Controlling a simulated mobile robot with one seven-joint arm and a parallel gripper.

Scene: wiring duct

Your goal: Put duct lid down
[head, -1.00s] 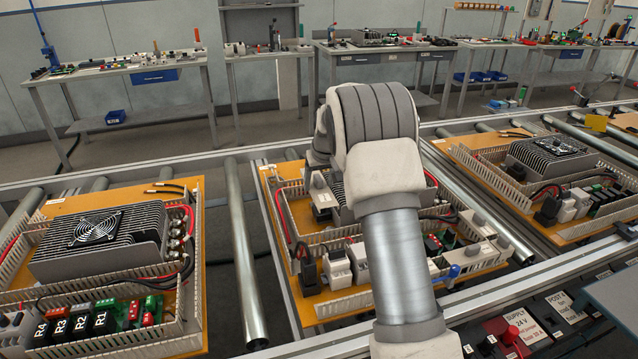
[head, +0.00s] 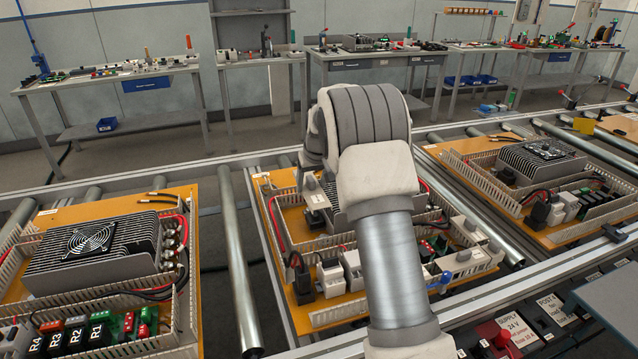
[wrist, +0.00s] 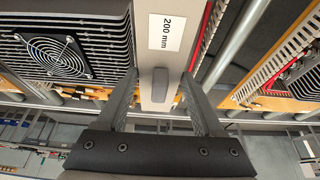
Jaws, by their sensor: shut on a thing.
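The held duct lid is a light grey strip with a "200 mm" label and a dark grey knob (wrist: 160,60). In the head view, what looks like the same lid (head: 317,196) shows over the left part of the middle panel (head: 325,317), left of my arm. My gripper (wrist: 160,85) is shut on the lid, one finger on each side near the knob. In the head view my own arm hides the gripper. In the wrist view a finned heatsink with a fan (wrist: 60,50) is beside the lid. Whether the lid touches the duct below is unclear.
Another labelled grey strip (head: 475,230) lies along the middle panel's right side. Panels with slotted ducts and heatsinks stand at left (head: 95,245) and right (head: 545,165) on rollers (head: 240,270). A metal rail (head: 500,300) runs along the front. Workbenches are at the back.

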